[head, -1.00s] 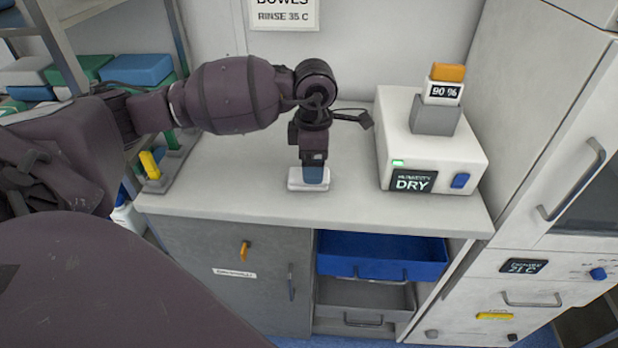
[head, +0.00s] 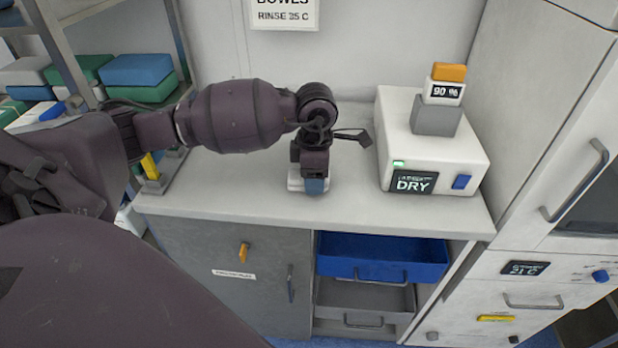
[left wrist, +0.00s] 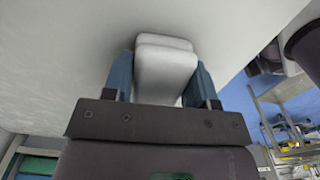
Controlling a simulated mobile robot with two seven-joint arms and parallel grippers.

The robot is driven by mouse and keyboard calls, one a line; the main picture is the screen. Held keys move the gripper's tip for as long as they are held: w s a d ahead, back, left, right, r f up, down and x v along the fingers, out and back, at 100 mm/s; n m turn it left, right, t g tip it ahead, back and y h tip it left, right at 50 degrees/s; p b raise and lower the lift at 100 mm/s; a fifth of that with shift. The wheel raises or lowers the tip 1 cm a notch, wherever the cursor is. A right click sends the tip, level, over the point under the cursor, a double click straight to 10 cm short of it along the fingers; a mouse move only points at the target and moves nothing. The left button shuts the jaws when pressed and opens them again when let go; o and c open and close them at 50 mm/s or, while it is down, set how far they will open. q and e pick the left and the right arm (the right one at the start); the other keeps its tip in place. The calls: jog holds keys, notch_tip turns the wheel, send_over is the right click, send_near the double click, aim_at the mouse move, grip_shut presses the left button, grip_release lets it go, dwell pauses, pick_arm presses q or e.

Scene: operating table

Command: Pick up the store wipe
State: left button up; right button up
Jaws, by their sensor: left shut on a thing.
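The store wipe, a white folded pad (head: 294,184), is on the white counter top and mostly hidden behind my left gripper in the head view. My left gripper (head: 314,186) points down over it. In the left wrist view the wipe (left wrist: 165,65) sits between the two blue fingers of the gripper (left wrist: 160,75), which is shut on it. It looks close to the white counter surface; I cannot tell whether it is clear of it. My right gripper is not in view.
A white box marked DRY (head: 430,150) stands on the counter (head: 240,195) to the right. A blue drawer (head: 380,257) is under the counter. A rack with coloured packs (head: 137,70) stands at the left. The counter between gripper and box is clear.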

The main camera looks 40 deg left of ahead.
pick_arm(q)
jog(key=shift+r, duration=0.1)
notch_tip(320, 180, up, 20)
jog(key=p, duration=0.1)
jog(key=shift+p, duration=0.4)
jog(key=o, duration=0.3)
jog(key=shift+c, duration=1.1)
